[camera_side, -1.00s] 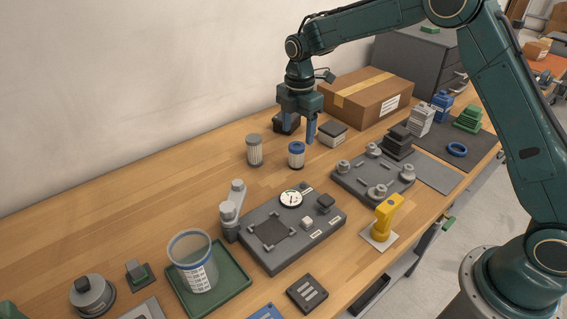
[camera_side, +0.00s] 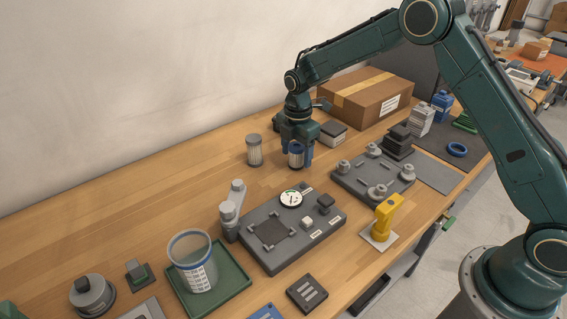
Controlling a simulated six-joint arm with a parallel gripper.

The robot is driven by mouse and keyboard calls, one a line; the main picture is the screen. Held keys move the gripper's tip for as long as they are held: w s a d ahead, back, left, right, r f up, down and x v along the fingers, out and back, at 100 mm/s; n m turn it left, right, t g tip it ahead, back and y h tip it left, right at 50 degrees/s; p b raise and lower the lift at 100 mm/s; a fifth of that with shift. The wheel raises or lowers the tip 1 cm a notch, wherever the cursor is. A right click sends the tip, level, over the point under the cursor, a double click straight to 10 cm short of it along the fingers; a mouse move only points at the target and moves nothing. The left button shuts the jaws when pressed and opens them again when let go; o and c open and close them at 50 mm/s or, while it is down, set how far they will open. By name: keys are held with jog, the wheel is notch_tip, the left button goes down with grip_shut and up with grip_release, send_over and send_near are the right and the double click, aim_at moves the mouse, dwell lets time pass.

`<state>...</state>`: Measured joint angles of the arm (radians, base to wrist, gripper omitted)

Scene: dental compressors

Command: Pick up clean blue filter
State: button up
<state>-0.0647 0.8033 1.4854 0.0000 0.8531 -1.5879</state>
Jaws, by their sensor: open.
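The clean blue filter (camera_side: 296,158) is a small white pleated cylinder with a blue top, upright on the wooden table near the middle of the view. My gripper (camera_side: 297,157) is lowered over it, with its blue fingers on either side of the filter. The fingers are open. I cannot tell whether either finger touches the filter. The gripper body hides part of its blue top. A second filter (camera_side: 254,151), with a grey-brown top, stands upright to the left, apart from the gripper.
A grey fixture plate with several knobs (camera_side: 345,184) lies to the right. A grey panel with a gauge (camera_side: 278,258) is in front. A cardboard box (camera_side: 385,103) and a small grey box (camera_side: 333,133) stand behind. Bare table lies left of the filters.

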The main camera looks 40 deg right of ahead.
aim_at(297, 145)
jog(key=shift+f, duration=0.8)
jog(key=c, duration=1.1)
jog(key=shift+o, duration=0.2)
jog(key=shift+r, duration=0.15)
notch_tip(297, 145, up, 20)
